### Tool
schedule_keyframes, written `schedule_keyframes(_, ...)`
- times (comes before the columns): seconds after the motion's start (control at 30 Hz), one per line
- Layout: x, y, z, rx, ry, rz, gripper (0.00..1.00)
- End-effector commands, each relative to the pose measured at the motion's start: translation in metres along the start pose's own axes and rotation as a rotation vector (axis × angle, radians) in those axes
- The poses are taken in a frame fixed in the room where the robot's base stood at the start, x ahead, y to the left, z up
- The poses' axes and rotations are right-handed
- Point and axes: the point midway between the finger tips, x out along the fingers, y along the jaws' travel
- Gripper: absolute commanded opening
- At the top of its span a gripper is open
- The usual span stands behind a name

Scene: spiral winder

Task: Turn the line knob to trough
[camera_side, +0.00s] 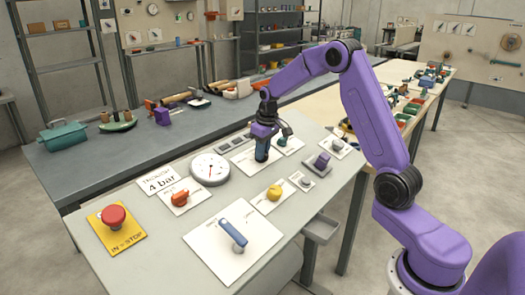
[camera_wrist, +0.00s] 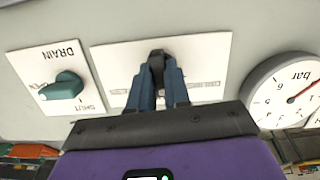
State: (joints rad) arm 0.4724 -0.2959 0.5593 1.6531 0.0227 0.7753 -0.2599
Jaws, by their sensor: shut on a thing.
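My gripper (camera_side: 262,155) points down at a white plate in the middle of the back row of the panel. In the wrist view, my gripper (camera_wrist: 159,80) has its two blue fingers closed around a dark knob (camera_wrist: 157,58) on that white plate (camera_wrist: 207,56). Small lettering lies on both sides of the knob, too blurred to read. The fingers hide much of the knob, so I cannot tell exactly where it points. A white card (camera_side: 159,181) on the panel reads "TROUGH 4 bar".
A pressure gauge (camera_side: 210,169) is left of my gripper. A green DRAIN knob (camera_wrist: 64,86) is close by on the other side. Orange (camera_side: 181,198), yellow (camera_side: 273,193) and purple (camera_side: 321,161) controls, a blue lever (camera_side: 233,233) and a red stop button (camera_side: 114,216) stand around.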

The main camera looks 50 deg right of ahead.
Motion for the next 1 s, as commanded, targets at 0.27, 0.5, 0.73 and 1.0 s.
schedule_keyframes(0.27, 0.0018, -0.0004, 0.0011, 0.064, -0.004, -0.011, 0.00)
schedule_keyframes(0.5, 0.0019, -0.0003, 0.0013, 0.072, -0.005, -0.013, 0.00)
schedule_keyframes(0.73, 0.0020, -0.0004, 0.0014, 0.070, -0.005, -0.013, 0.27)
schedule_keyframes(1.0, 0.0014, 0.0007, 0.0011, 0.071, -0.004, -0.011, 0.43)
